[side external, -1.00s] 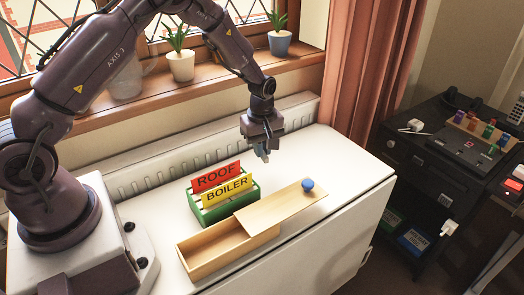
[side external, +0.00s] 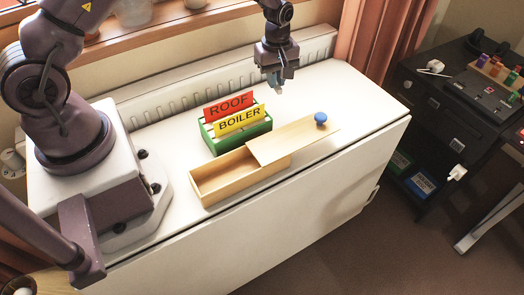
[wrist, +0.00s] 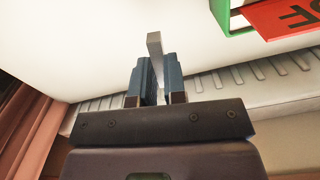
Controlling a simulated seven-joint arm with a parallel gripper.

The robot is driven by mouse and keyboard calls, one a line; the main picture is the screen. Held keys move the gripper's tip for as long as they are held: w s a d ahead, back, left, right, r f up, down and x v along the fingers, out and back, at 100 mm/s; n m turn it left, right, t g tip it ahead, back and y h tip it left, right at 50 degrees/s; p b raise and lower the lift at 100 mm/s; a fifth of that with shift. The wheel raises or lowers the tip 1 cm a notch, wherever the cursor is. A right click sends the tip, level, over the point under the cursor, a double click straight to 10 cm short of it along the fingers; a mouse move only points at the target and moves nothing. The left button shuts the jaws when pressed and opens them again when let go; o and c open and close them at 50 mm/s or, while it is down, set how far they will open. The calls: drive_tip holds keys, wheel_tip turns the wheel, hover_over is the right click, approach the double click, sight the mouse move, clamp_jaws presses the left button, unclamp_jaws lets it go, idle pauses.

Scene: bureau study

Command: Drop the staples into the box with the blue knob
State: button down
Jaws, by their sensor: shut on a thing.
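The wooden box (side external: 215,186) stands on the white top, its left part open and seemingly empty inside. Its sliding lid (side external: 300,140) is drawn to the right and carries the blue knob (side external: 320,118). My gripper (side external: 277,86) is above the white top, behind the lid and right of the green card holder. In the wrist view my gripper (wrist: 157,66) is shut on a narrow grey bar, the staples (wrist: 154,43), which stick out past the fingertips. The staples are too small to make out clearly in the side view.
The green card holder (side external: 216,146) with red ROOF (side external: 228,107) and yellow BOILER (side external: 240,122) cards stands just behind the box. A ribbed radiator (side external: 190,98) runs along the back. The white top (side external: 355,95) is clear to the right.

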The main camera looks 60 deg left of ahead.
idle(0.4)
drive_tip(key=shift+w+d, duration=0.1)
drive_tip(key=shift+d, duration=0.3)
drive_tip(key=s+d+r+m, duration=0.1)
drive_tip(key=d, duration=0.3)
drive_tip(key=s+d+r+m, duration=0.1)
drive_tip(key=s+d+r, duration=0.1)
drive_tip(key=d, duration=0.3)
drive_tip(key=s+d+r, duration=0.2)
drive_tip(key=d, duration=0.2)
drive_tip(key=shift+d+m, duration=0.15)
drive_tip(key=shift+m, duration=0.25)
drive_tip(key=s+d, duration=0.1)
drive_tip(key=s, duration=0.1)
drive_tip(key=s+d, duration=0.1)
drive_tip(key=s, duration=0.1)
drive_tip(key=s+d, duration=0.1)
drive_tip(key=s, duration=0.1)
drive_tip(key=shift+s+d+r, duration=0.35)
drive_tip(key=shift+d, duration=0.05)
drive_tip(key=s+n, duration=0.1)
drive_tip(key=s, duration=0.4)
drive_tip(key=n, duration=0.2)
approach(240, 169)
drive_tip(key=shift+s+d+f, duration=0.2)
drive_tip(key=shift+d+f, duration=1.2)
drive_tip(key=shift+d, duration=0.05)
